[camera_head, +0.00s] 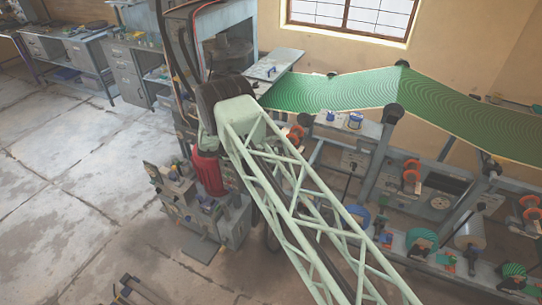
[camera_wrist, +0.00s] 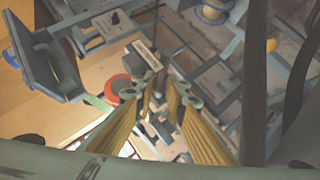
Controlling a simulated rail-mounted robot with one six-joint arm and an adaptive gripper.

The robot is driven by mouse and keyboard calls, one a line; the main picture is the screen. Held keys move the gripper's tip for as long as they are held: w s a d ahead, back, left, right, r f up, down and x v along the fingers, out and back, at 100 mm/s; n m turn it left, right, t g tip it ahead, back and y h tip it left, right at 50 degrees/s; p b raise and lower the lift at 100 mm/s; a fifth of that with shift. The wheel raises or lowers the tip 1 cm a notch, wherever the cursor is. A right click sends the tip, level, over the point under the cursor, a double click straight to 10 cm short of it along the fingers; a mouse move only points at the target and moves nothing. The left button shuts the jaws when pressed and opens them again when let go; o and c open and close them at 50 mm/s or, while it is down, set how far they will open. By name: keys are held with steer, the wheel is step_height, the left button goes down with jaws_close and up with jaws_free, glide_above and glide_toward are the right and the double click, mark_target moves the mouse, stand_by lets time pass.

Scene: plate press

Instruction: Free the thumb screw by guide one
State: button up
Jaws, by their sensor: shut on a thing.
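My gripper (camera_wrist: 167,90) reaches down among the grey machine parts in the wrist view. Its two yellow fingers stand close together with a narrow gap. They are shut on a small part between the tips, most likely the thumb screw. The fingers hide most of it, and its shape and thread cannot be made out. I cannot tell which of the grey blocks around the tips is guide one. In the head view my arm covers the work spot, and the fingertips do not show.
In the wrist view, a red round part (camera_wrist: 118,86) lies left of the fingers and a grey box-like bracket (camera_wrist: 48,68) stands farther left. A blue-rimmed spool (camera_wrist: 212,11) is at the top. In the head view, a green web (camera_head: 335,90) runs right over machines. Open floor (camera_head: 75,150) lies left.

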steer(key=shift+w+n+h+b, duration=0.1)
steer(key=shift+n+h+b, duration=0.35)
steer(key=shift+b, duration=0.45)
steer(key=o, duration=0.6)
steer(key=shift+a, duration=0.1)
steer(key=shift+v, duration=5.9)
steer(key=shift+f, duration=0.1)
